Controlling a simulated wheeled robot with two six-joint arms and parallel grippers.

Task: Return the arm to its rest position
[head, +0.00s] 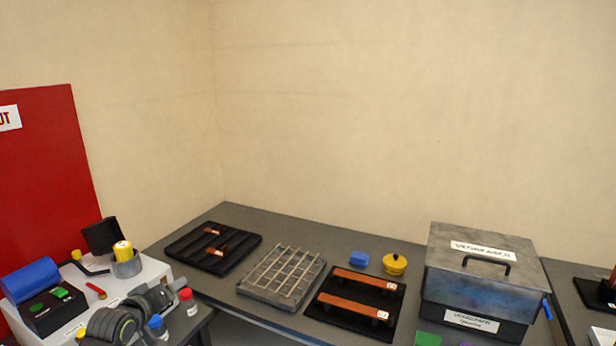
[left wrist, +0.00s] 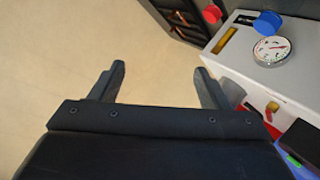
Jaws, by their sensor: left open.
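My left gripper (left wrist: 160,85) shows in the left wrist view with its two dark fingers spread apart and nothing between them. It points over bare beige floor or wall; I cannot tell which. A white cabinet (left wrist: 295,65) with a round gauge (left wrist: 271,49) and a blue knob (left wrist: 267,24) is to the right of the fingers, apart from them. Neither gripper shows in the head view, and my right gripper is not in any view.
In the head view a grey table (head: 310,237) carries a black tray (head: 185,258), a wire rack (head: 283,275), a black mat with copper bars (head: 350,330) and a metal box (head: 470,270). A white bender (head: 155,272) stands at left near a red panel (head: 45,180).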

